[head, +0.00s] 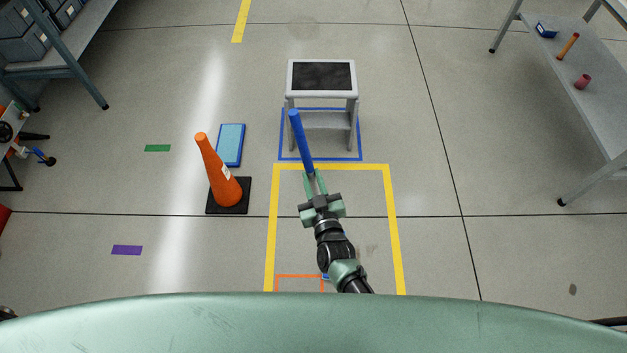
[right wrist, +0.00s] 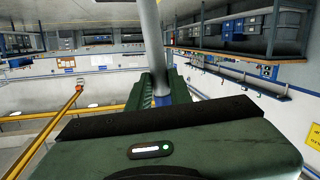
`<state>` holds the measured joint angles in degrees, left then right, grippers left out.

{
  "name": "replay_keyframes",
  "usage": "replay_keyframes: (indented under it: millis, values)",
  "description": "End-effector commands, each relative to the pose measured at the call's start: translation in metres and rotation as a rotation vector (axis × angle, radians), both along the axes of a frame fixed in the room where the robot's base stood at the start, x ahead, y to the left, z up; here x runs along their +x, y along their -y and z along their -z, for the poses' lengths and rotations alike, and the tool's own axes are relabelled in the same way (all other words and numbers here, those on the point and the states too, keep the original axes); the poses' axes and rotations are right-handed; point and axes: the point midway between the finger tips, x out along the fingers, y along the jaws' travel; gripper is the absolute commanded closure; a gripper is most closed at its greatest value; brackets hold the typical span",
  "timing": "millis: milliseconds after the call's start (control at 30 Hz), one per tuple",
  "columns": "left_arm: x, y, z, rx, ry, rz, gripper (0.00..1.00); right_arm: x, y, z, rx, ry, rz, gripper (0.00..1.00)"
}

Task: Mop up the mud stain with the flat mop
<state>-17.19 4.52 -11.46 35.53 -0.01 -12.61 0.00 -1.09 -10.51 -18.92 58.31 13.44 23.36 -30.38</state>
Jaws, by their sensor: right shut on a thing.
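My right gripper (head: 313,182) is shut on the blue handle (head: 300,135) of the flat mop, inside the yellow floor frame. The handle slants up and left from the fingers, in front of the step stool. In the right wrist view the pole (right wrist: 152,45) rises from between the fingers. The mop's head is not clearly seen; a small blue bit (head: 325,276) shows beside my arm near the orange outline. A faint brownish smudge (head: 372,250), perhaps the mud stain, lies on the floor right of my forearm. My left gripper is not in view.
A grey step stool (head: 321,78) stands in a blue outline ahead. An orange cone (head: 220,175) and a light-blue pad (head: 230,145) are to the left. Shelving (head: 45,70) is at the left and a grey table (head: 590,85) at the right.

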Motion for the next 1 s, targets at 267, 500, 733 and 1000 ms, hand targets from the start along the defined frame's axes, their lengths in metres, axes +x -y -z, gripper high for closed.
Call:
replay_keyframes:
  millis: [267,500,733,1000]
  values:
    - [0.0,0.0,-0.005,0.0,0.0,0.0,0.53,0.01,-0.066,-0.054,0.156,0.022,0.006,1.0]
    - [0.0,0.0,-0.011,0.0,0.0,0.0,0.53,0.01,-0.05,-0.054,0.157,0.023,0.004,1.0]
    - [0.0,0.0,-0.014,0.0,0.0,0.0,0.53,0.01,-0.036,-0.053,0.159,0.022,0.003,1.0]
    - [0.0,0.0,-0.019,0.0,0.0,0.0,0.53,0.008,-0.024,-0.052,0.158,0.02,0.002,1.0]
